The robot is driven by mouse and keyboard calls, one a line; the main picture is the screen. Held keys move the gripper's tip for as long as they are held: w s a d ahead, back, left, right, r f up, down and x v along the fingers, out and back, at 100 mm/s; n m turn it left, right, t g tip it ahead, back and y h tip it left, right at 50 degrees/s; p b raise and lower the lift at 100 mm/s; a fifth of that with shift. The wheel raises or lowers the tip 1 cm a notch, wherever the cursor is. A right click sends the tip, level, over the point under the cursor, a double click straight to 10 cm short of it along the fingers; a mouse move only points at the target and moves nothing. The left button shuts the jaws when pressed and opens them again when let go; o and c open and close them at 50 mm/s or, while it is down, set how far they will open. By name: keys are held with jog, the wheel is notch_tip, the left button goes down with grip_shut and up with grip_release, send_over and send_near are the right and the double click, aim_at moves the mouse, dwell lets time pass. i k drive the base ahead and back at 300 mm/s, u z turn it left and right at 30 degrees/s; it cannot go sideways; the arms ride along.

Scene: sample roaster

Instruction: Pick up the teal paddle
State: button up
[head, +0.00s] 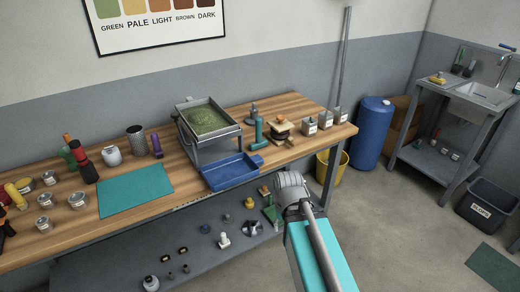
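A small teal upright piece (259,130), which looks like the teal paddle, stands on the wooden bench (285,106). It is just right of the raised tray and behind the blue tray. Its exact shape is too small to tell. My arm, with a grey joint and a teal link, rises from the bottom in front of the bench. My gripper cannot be made out in the head view, so its state and distance to the teal piece do not show.
A blue tray (231,172) and a raised tray of green beans (209,119) stand left of the teal piece. A wooden-topped stack (281,127) and labelled grey containers (325,120) stand right. A teal mat (135,190) lies left. Small items fill the lower shelf (110,272).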

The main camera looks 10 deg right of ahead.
aim_at(259, 144)
jog(key=k, duration=0.3)
jog(key=z, duration=0.15)
jog(key=i, duration=1.2)
jog(key=z, duration=0.25)
